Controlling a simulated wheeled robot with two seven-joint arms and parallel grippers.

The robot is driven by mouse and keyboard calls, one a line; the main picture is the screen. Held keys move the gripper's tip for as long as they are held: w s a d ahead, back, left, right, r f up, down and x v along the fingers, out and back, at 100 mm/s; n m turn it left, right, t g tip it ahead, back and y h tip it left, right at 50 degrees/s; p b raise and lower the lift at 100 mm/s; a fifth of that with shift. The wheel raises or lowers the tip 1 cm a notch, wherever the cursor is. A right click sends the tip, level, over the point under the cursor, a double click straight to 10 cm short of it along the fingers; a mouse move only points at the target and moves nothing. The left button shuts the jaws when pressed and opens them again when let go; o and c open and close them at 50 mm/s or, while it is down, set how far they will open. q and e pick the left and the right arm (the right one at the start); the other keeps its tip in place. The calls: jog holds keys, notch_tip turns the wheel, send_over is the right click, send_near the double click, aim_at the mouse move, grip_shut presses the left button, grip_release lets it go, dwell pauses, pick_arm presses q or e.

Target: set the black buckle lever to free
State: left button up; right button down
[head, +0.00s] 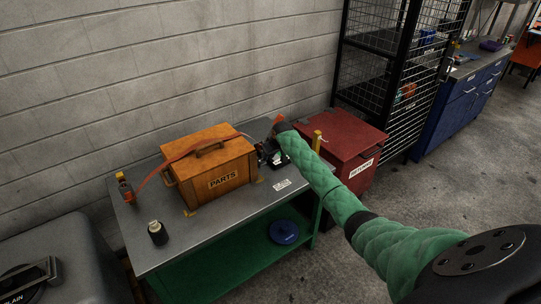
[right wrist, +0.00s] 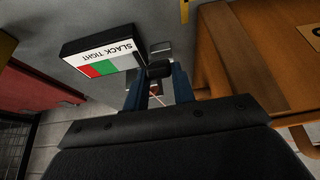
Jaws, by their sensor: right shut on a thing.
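The black buckle lever (right wrist: 158,69) shows in the right wrist view between the blue fingers of my right gripper (right wrist: 157,84), which is shut on it. In the head view the dark buckle (head: 268,160) sits at the right end of the orange crate (head: 187,173), partly hidden by my right gripper and arm. A red strap (head: 180,158) runs over the crate. A black gauge box (right wrist: 100,50) marked SLACK TIGHT, with red and green fields, stands beside the lever. The lever's exact angle is hard to tell. My left gripper is not in view.
The crate stands on a grey-topped bench (head: 165,262) with a green lower shelf. A red bin (head: 335,135) and a wire cage (head: 410,75) stand to the right. A block wall is behind.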

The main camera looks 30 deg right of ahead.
jog(key=shift+w+d+r, duration=0.1)
jog(key=shift+r, duration=0.1)
jog(key=c, duration=1.2)
grip_release()
jog(key=shift+o, duration=0.2)
jog(key=shift+f, duration=0.1)
jog(key=shift+s+r+b, duration=0.3)
jog(key=shift+r+b, duration=0.1)
jog(key=shift+r, duration=0.15)
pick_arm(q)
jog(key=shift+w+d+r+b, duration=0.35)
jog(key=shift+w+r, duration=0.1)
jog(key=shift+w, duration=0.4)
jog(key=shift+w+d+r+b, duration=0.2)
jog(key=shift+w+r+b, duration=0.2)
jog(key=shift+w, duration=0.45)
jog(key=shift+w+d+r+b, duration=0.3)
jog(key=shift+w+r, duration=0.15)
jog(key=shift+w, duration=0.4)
pick_arm(e)
jog(key=v, duration=0.6)
jog(key=shift+r, duration=0.3)
